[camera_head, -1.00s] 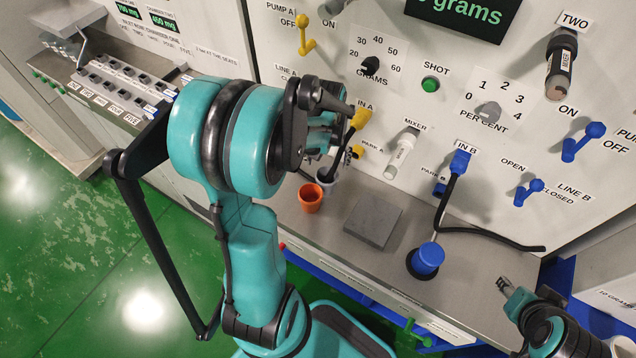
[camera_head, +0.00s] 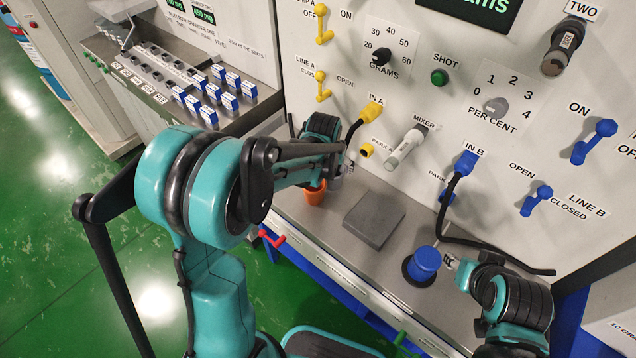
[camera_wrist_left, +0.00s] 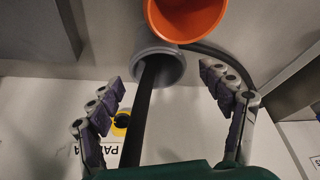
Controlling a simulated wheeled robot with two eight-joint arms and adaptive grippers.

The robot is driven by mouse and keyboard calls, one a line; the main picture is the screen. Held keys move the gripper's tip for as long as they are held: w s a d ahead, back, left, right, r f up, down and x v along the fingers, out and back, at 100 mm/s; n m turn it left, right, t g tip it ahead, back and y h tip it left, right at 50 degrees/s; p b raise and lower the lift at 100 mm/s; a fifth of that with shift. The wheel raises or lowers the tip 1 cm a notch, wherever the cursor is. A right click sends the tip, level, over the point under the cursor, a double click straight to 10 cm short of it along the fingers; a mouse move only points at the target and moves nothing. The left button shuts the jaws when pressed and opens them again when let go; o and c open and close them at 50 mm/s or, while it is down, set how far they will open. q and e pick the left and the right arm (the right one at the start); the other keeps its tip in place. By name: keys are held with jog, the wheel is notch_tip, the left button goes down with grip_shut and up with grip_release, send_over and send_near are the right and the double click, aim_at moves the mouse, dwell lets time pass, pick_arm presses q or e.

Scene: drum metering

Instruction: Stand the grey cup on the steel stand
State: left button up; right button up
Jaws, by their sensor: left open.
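The grey cup (camera_wrist_left: 172,68) shows in the left wrist view, its open mouth facing the camera. A black hose (camera_wrist_left: 140,115) runs to its mouth and seems to enter it. My left gripper (camera_wrist_left: 168,100) is open, with a finger on either side of the hose, just short of the cup. In the head view my left gripper (camera_head: 322,128) is partly hidden behind its own arm, and it largely covers the grey cup. A flat grey square block (camera_head: 374,218), apparently the steel stand, lies bare on the ledge. My right gripper (camera_head: 450,262) is close beside the blue plug; its jaw gap is unclear.
An orange cup (camera_head: 314,194) stands right beside the grey cup. A blue plug (camera_head: 425,262) on a black base and a black cable (camera_head: 448,205) occupy the ledge's right part. The panel behind carries levers and knobs. A red handle (camera_head: 272,239) sits at the front edge.

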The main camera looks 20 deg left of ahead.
aim_at(335, 175)
pick_arm(q)
jog(key=b+x, duration=0.1)
jog(key=x, duration=0.2)
jog(key=b+x, duration=0.2)
jog(key=x, duration=0.2)
jog(key=shift+w+d+f+b, duration=0.1)
jog(key=shift+f+b, duration=0.2)
jog(key=shift+f, duration=0.05)
jog(key=shift+r, duration=0.15)
jog(key=shift+c, duration=0.6)
jog(key=c, duration=1.3)
jog(key=shift+r, duration=0.1)
